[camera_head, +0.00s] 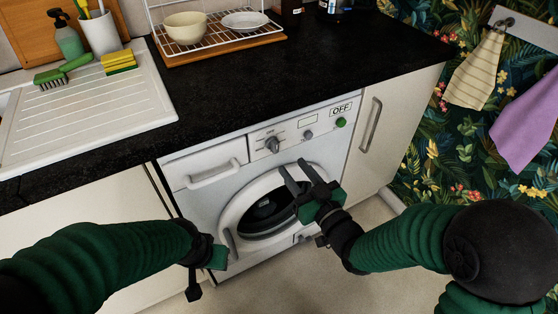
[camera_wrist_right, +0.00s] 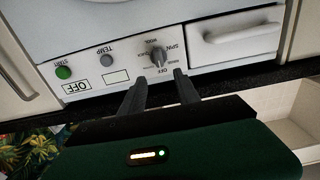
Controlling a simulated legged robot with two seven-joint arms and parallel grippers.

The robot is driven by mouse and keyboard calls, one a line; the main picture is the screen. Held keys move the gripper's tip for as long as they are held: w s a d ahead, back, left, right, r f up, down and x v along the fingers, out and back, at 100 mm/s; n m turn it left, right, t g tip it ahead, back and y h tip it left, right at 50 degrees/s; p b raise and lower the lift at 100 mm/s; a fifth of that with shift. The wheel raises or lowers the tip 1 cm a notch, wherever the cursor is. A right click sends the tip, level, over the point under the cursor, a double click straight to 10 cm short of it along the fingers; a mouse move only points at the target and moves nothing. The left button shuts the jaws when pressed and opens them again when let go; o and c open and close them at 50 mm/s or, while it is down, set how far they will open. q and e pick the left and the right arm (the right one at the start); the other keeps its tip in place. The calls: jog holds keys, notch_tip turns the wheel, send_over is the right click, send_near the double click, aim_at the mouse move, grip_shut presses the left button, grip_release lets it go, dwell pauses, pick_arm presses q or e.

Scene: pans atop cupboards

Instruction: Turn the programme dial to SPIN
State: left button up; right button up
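The programme dial (camera_head: 271,145) is a grey knob on the white washing machine's (camera_head: 205,205) control panel. The right wrist view, upside down, shows the dial (camera_wrist_right: 158,58) with OFF, SPIN and WOOL printed around it and another label too small to read. A small display (camera_head: 341,110) reads OFF. My right gripper (camera_head: 298,168) is open and empty in front of the machine, below the dial in the head view. In the wrist view its two fingers (camera_wrist_right: 160,82) point at the dial, one to each side, apparently short of it. My left gripper (camera_head: 205,277) hangs low at the left; its fingers are unclear.
A TEMP knob (camera_head: 307,134) and a green START button (camera_head: 340,123) sit right of the dial. A detergent drawer (camera_head: 212,172) is to its left, and the round door (camera_head: 232,208) is below. The dark worktop (camera_head: 250,85) overhangs the panel.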

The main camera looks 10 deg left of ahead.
aim_at(277, 146)
jog(key=b+x, duration=0.1)
jog(key=x, duration=0.7)
jog(key=shift+w+a, duration=0.2)
jog(key=shift+w, duration=0.1)
grip_shut()
